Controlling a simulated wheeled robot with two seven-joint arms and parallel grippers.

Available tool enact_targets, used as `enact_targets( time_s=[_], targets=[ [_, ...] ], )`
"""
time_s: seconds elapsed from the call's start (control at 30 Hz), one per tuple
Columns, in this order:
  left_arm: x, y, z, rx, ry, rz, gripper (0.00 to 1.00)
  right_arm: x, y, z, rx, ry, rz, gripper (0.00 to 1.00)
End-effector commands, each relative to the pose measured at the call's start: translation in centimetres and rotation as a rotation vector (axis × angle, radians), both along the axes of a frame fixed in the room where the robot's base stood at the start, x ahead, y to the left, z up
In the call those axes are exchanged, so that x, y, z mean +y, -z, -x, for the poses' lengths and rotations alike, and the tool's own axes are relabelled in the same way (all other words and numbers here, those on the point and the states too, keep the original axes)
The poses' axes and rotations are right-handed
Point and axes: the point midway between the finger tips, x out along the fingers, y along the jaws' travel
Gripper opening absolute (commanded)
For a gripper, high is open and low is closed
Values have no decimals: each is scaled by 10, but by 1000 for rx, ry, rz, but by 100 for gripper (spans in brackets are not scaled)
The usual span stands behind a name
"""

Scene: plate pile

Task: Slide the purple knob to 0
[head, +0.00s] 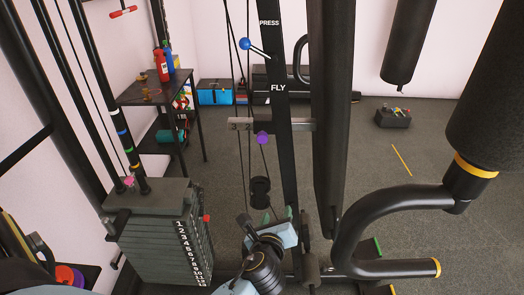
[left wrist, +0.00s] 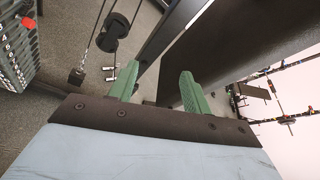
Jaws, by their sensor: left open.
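The purple knob (head: 262,138) sits in the head view, just under a grey horizontal bar (head: 298,125) with numbers at its left end; only some of these numbers can be read. The bar crosses the black upright post marked PRESS and FLY. My left gripper (head: 285,215) is below the knob and a little to its right, apart from it. Its green fingers also show in the left wrist view (left wrist: 158,88); they are spread with nothing between them. The purple knob cannot be made out in the left wrist view. My right gripper is not in view.
A numbered weight stack (head: 158,240) stands at the left. A blue ball knob (head: 245,44) is higher on the post. A black pulley (head: 260,192) hangs on cables near my gripper. A thick dark column (head: 332,110) and a curved black handle (head: 360,225) stand to the right.

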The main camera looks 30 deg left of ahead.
Motion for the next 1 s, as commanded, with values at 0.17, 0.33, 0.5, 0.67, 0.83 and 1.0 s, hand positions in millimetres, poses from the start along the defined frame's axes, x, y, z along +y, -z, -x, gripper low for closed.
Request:
enact_targets(
  time_s=[0.17,0.33,0.5,0.67,0.83,1.0],
  targets=[
    [23,-95,3,-102,-58,-326,49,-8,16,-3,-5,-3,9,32],
    [35,-135,13,-122,-109,-460,49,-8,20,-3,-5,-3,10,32],
    [44,-141,1,-125,-117,-483,49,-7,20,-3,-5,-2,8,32],
    [61,-141,-25,-125,-116,-482,49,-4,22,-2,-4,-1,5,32],
    [80,-140,-57,-124,-116,-480,49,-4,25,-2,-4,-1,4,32],
    [95,-140,-82,-124,-115,-477,49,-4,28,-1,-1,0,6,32]
  ],
)
